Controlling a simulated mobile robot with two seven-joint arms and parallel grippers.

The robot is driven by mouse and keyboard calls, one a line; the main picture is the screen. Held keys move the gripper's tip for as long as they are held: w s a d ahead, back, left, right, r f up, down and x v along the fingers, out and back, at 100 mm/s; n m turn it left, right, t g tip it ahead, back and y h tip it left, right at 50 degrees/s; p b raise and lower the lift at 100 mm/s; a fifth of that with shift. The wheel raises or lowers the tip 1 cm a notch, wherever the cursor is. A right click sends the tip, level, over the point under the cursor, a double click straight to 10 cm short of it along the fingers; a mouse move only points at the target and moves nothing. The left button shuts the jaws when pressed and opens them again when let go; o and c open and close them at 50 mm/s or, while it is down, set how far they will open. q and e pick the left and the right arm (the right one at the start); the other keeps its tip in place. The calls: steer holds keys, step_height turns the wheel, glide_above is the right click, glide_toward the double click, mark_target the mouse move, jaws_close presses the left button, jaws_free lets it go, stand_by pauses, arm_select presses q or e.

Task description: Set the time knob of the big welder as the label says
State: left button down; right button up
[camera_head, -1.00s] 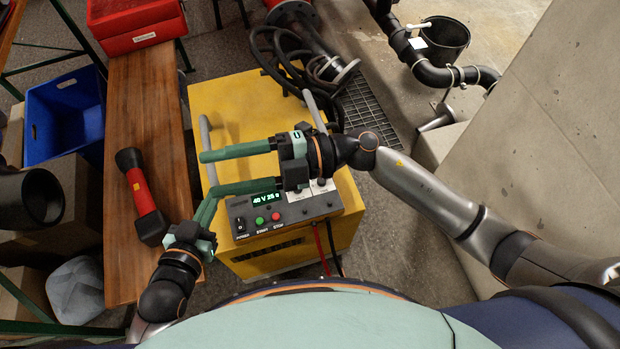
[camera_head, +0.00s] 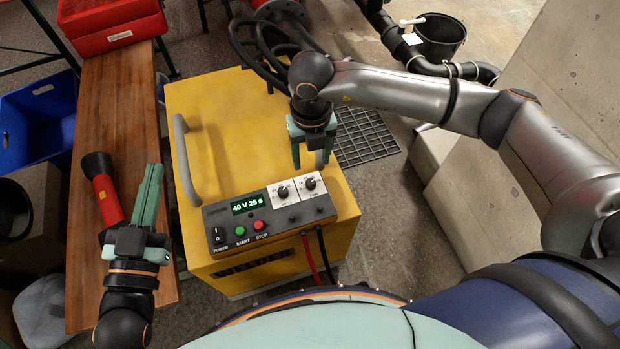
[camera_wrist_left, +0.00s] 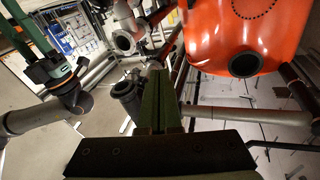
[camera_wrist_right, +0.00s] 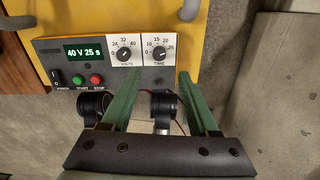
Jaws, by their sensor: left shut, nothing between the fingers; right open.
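The big welder (camera_head: 215,120) is a yellow box with a dark front panel. Its green display reads 40 V 25 s. The time knob (camera_head: 310,184) is the right one of two black knobs on white plates; it also shows in the right wrist view (camera_wrist_right: 160,53). The volts knob (camera_head: 283,192) is left of it. My right gripper (camera_head: 312,162) is open and empty, pointing down just behind the time knob, apart from it. My left gripper (camera_head: 152,172) is shut and empty above the bench, left of the welder. I cannot make out the label with the setting.
A wooden bench (camera_head: 115,130) stands left of the welder, with a red and black tool (camera_head: 105,195) on it. Red bins (camera_head: 110,25) stand at the back left, a blue crate (camera_head: 40,125) at far left. The welder's grey handle (camera_head: 185,160) sticks up. Cables hang in front.

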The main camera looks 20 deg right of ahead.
mark_target(311, 182)
step_height(311, 182, down, 8)
steer(key=shift+f+b, duration=0.2)
steer(key=shift+b, duration=0.75)
arm_select(q)
steer(key=s+r+m+t+h, duration=0.2)
steer(key=r+h, duration=0.1)
steer(key=r, duration=0.3)
steer(key=s+d+r+m+t+h, duration=0.1)
steer(key=s+r+m+h, duration=0.1)
steer(key=r, duration=0.4)
steer(key=shift+m+t+h, duration=0.3)
steer(key=shift+t+h, duration=0.1)
arm_select(e)
steer(key=shift+f, duration=0.3)
steer(key=shift+c, duration=0.3)
jaws_close()
